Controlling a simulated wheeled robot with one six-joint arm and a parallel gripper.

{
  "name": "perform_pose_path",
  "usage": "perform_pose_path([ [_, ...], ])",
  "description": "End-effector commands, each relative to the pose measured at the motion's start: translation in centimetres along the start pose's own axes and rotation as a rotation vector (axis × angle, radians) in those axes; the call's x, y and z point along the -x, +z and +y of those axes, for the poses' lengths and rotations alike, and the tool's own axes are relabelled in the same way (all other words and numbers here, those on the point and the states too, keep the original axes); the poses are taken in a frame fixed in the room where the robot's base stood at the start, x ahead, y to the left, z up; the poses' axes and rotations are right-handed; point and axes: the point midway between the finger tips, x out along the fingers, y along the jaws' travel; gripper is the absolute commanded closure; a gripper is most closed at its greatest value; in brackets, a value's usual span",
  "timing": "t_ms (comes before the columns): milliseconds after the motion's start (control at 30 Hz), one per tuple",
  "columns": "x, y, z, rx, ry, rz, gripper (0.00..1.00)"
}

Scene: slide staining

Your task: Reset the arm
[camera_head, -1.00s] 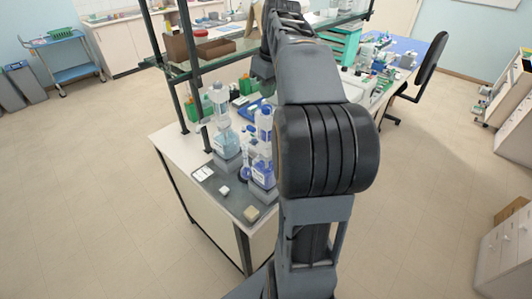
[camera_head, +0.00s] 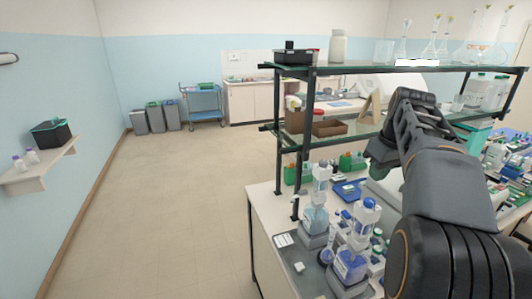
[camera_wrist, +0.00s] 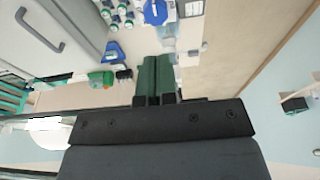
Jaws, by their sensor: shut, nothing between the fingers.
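My gripper shows in the wrist view (camera_wrist: 155,62), its two green fingers pressed together with nothing between them. In the head view my dark grey arm (camera_head: 440,180) rises on the right side, over the lab bench, and bends at the top near the glass shelf. The fingertips are hard to make out in the head view. The wrist picture is turned so that the bench and its bottles appear at the top, beyond the fingers.
A bench (camera_head: 262,205) carries bottles with blue liquid (camera_head: 350,262) and a clear bottle (camera_head: 316,215). A glass shelf rack (camera_head: 390,70) holds flasks above it. A wall shelf (camera_head: 38,172) is at left. Open floor (camera_head: 180,220) lies left of the bench.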

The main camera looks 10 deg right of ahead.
Motion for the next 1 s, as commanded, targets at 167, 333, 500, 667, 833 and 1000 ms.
perform_pose_path([
  [167,-2.2,0.6,-4.6,-0.023,0.022,0.021,1.0],
  [333,-6.4,3.2,-11.7,-0.077,0.056,0.077,1.0],
  [500,-11.1,7.0,-17.2,-0.123,0.066,0.142,1.0],
  [667,-14.7,10.1,-20.3,-0.155,0.06,0.191,1.0],
  [833,-16.8,11.9,-21.8,-0.172,0.052,0.218,1.0],
  [1000,-17.3,12.3,-22.1,-0.179,0.05,0.225,1.0],
])
